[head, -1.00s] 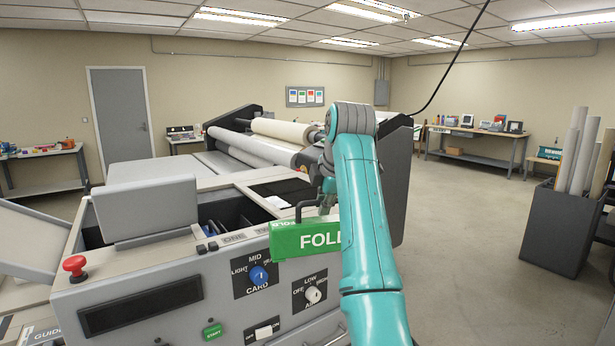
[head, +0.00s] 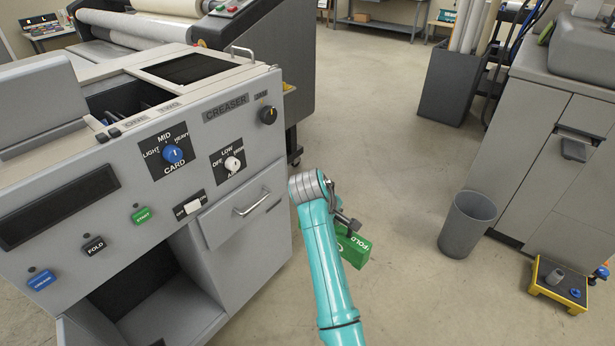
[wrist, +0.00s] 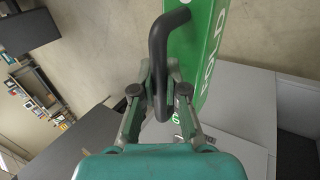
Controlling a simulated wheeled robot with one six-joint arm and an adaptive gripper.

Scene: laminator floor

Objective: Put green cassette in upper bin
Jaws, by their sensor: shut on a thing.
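The green cassette (head: 353,249), marked FOLD, hangs in the air beside the grey creaser machine. It also fills the top of the wrist view (wrist: 204,50), with its dark curved handle (wrist: 160,45) toward me. My gripper (wrist: 152,92) is shut on that handle. In the head view my gripper (head: 346,224) is partly hidden behind my arm, as is part of the cassette. The creaser (head: 238,150) has an open slot in its top (head: 100,98) and an open lower bay (head: 170,300) under the front panel. I cannot tell which opening is the upper bin.
A grey waste bin (head: 467,225) stands on the floor to the right. A grey cabinet (head: 540,150) and a small yellow stand (head: 556,285) are at the far right. A dark box of rolls (head: 452,95) stands behind. The floor between is clear.

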